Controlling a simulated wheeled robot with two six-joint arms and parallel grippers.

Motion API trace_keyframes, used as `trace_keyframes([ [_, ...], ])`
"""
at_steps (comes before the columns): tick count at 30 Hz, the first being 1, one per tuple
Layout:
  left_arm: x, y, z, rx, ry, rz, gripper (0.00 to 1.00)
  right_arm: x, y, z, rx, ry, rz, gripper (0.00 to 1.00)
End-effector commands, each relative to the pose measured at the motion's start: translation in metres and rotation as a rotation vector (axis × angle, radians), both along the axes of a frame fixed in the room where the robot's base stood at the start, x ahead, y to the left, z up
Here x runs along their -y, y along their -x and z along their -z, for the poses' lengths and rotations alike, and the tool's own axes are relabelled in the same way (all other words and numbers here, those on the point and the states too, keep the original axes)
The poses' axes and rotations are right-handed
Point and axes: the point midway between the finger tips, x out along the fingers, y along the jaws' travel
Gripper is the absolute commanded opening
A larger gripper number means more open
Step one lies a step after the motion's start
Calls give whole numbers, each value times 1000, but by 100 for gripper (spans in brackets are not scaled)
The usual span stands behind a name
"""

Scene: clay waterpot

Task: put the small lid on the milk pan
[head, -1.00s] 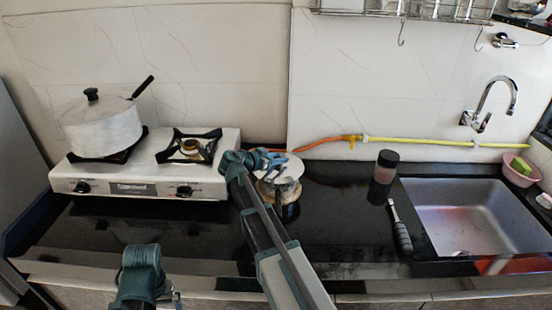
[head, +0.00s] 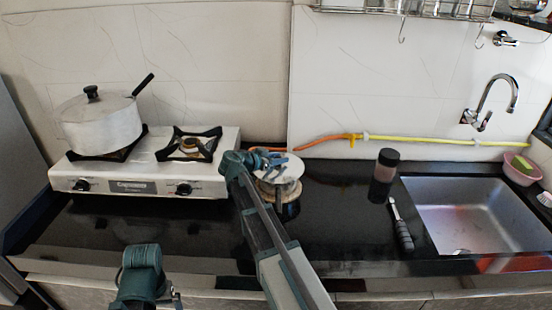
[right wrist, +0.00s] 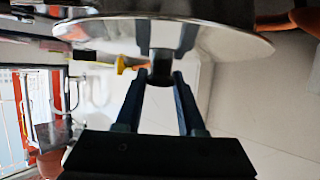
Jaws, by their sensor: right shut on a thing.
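My right gripper (head: 268,161) is shut on the knob of the small lid (head: 292,170), a round, shiny metal disc. In the right wrist view the dark knob sits between the two fingers (right wrist: 162,78), and the lid (right wrist: 235,45) spreads across the top. The milk pan (head: 290,187) is a small silver pan directly under the lid, largely hidden by it. Its metal wall also shows beyond the lid in the right wrist view (right wrist: 190,8). I cannot tell whether lid and rim touch. Part of my left arm shows at the lower left, its fingers not visible.
A large lidded pot (head: 100,130) stands on the left burner of the white stove (head: 130,187). A hose (head: 420,142) runs along the wall.

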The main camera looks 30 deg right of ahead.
Motion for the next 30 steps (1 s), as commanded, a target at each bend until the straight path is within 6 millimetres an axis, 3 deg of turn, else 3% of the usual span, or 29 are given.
trace_keyframes([
  [6,0,0,1,0,0,0,100,-1,2,3,0,-11,3,0],
  [7,0,0,1,0,0,0,100,-1,2,3,0,-11,3,42],
  [12,0,0,1,0,0,0,100,-1,1,3,0,-8,3,73],
  [23,0,0,-2,0,0,0,100,-5,2,0,0,-6,1,73],
  [30,0,0,-21,0,0,0,100,-40,13,-20,-1,-6,-2,73],
])
